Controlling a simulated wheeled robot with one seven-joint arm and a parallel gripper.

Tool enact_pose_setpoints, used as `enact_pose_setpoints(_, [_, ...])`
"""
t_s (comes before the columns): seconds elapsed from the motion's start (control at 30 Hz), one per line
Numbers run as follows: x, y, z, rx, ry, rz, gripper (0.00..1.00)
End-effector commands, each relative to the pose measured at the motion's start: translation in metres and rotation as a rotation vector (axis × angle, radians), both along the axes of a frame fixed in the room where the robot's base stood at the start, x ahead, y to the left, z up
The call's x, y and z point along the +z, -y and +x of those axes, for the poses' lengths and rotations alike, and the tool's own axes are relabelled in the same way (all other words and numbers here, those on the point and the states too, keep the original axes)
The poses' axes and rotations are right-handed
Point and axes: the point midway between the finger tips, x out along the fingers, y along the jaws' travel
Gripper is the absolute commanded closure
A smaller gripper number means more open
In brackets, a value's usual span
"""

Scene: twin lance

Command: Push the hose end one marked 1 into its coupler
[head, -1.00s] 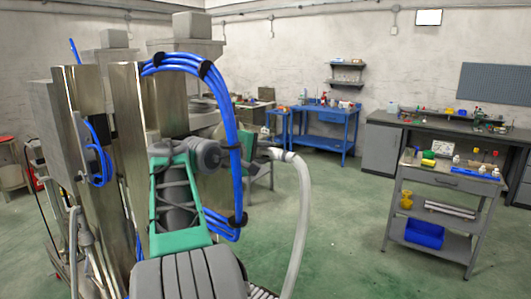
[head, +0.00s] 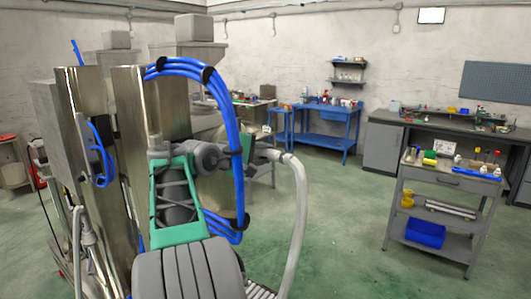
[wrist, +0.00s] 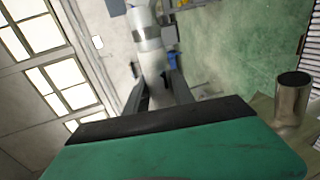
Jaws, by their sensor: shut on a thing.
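In the wrist view, my gripper (wrist: 158,88) is shut on a pale hose end (wrist: 150,58), which lies between its two dark fingers and has a grey band farther along. In the head view, the pale hose (head: 300,205) curves down from my gripper (head: 264,156) toward the floor. My arm and blue cables partly hide the gripper there. No number 1 is legible on the hose. A metal cylinder with a dark open mouth (wrist: 292,96) stands at the right of the wrist view, apart from the hose; I cannot tell whether it is the coupler.
A grey trolley (head: 452,183) with small parts on top and a blue bin (head: 425,233) below stands at the right. A blue workbench (head: 326,118) and a grey bench (head: 383,143) stand behind. Green floor (head: 345,215) is clear between them and my arm.

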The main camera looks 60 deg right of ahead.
Motion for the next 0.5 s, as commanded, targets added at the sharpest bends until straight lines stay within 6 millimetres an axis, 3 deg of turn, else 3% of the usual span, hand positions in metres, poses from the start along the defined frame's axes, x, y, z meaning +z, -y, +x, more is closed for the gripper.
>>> enact_pose_setpoints(0.5, [0.002, 0.002, 0.013, 0.001, 0.0, -0.001, 1.0])
